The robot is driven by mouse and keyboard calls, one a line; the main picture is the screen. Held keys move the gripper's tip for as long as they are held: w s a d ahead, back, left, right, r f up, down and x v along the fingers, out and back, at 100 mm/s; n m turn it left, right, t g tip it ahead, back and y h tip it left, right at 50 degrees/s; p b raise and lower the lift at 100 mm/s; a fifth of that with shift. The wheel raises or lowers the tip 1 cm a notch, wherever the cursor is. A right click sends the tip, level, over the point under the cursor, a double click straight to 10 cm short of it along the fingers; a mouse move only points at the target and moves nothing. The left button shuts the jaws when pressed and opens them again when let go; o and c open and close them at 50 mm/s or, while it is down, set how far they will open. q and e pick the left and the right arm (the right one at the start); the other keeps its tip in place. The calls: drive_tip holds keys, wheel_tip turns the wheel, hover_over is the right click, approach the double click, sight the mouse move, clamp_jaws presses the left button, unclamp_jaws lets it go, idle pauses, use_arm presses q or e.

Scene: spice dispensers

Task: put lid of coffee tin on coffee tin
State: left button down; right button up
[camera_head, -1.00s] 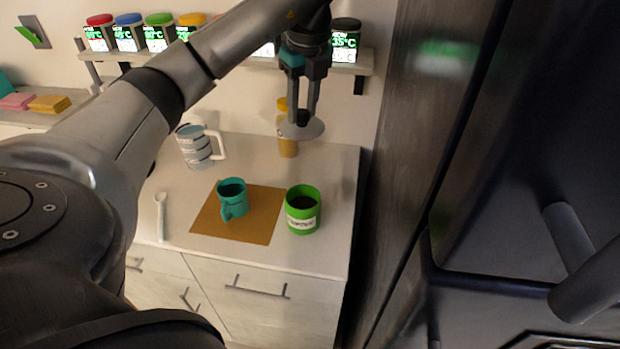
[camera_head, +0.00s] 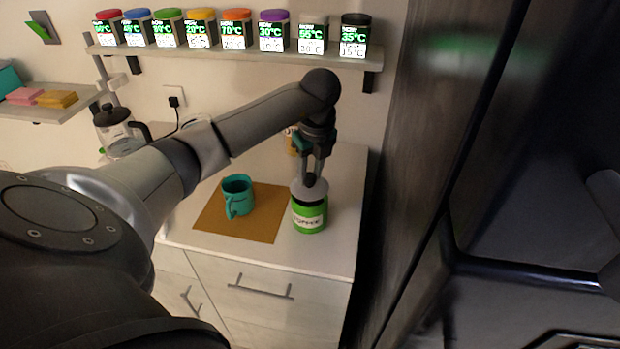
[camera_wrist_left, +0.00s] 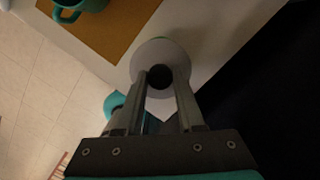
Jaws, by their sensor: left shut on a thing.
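The green coffee tin (camera_head: 309,217) stands upright on the counter, right of the brown mat. My left gripper (camera_head: 311,181) is directly above it, pointing down and shut on the knob of the grey lid (camera_head: 311,192). The lid is at the tin's mouth and looks slightly tilted; I cannot tell whether it touches the rim. In the left wrist view the lid (camera_wrist_left: 155,52) is a pale disc, its dark knob between the fingers (camera_wrist_left: 160,80). My right gripper is out of view.
A teal mug (camera_head: 238,196) stands on the brown mat (camera_head: 261,228), left of the tin. A shelf (camera_head: 222,54) with several spice jars runs along the wall. A glass press (camera_head: 118,135) stands at the back left. A dark tall surface (camera_head: 425,150) bounds the right side.

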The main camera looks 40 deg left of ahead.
sight(314, 190)
use_arm(q)
drive_tip(key=shift+f, duration=1)
drive_tip(key=c, duration=0.5)
unclamp_jaws()
drive_tip(key=shift+f, duration=0.1)
drive_tip(key=r, duration=0.4)
drive_tip(key=d+r, duration=0.1)
drive_tip(key=r, duration=0.7)
drive_tip(key=shift+s+d+r, duration=0.1)
drive_tip(key=shift+s+d, duration=0.15)
drive_tip(key=shift+d, duration=0.1)
